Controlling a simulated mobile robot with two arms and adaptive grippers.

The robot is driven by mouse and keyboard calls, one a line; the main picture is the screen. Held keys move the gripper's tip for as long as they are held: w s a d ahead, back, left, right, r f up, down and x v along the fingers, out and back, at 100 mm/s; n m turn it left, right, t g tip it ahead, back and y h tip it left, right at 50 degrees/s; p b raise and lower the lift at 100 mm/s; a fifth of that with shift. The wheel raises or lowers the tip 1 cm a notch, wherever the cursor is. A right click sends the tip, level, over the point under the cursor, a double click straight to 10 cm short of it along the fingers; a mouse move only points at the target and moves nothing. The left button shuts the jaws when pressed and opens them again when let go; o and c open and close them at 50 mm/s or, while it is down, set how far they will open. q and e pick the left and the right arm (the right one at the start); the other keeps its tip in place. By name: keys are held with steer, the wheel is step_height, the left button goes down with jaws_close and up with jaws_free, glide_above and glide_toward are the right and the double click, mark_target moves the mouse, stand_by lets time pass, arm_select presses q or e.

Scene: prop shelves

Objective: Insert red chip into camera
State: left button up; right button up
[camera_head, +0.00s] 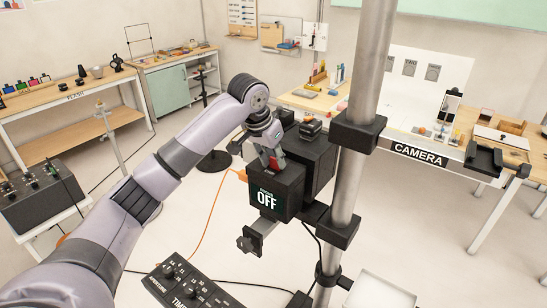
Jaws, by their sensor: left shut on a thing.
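The camera is a black box (289,194) mounted on a metal pole, with a small screen (268,199) on its front that reads OFF. My left arm reaches in from the left, and my left gripper (271,158) is at the top of the camera, pointing down. It is shut on the red chip (276,164), which shows as a small red patch between the fingers at the camera's top. I cannot tell whether the chip is inside a slot or just above it; the gripper hides most of it. My right gripper is not in view.
The metal pole (361,125) with black clamps stands just right of the camera. A timer box (190,287) lies below. A table labelled CAMERA (419,155) is behind at right, a FLASH bench (75,97) at left. An orange cable crosses the open floor.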

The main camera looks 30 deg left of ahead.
mark_target(274, 169)
arm_select(q)
steer(key=o, duration=0.9)
steer(key=o, duration=0.7)
steer(key=shift+c, duration=0.2)
step_height(274, 169, up, 8)
steer(key=shift+f, duration=0.15)
stand_by(3.9)
step_height(274, 169, up, 4)
steer(key=shift+f, duration=0.1)
stand_by(0.6)
steer(key=shift+s+f, duration=0.1)
stand_by(0.4)
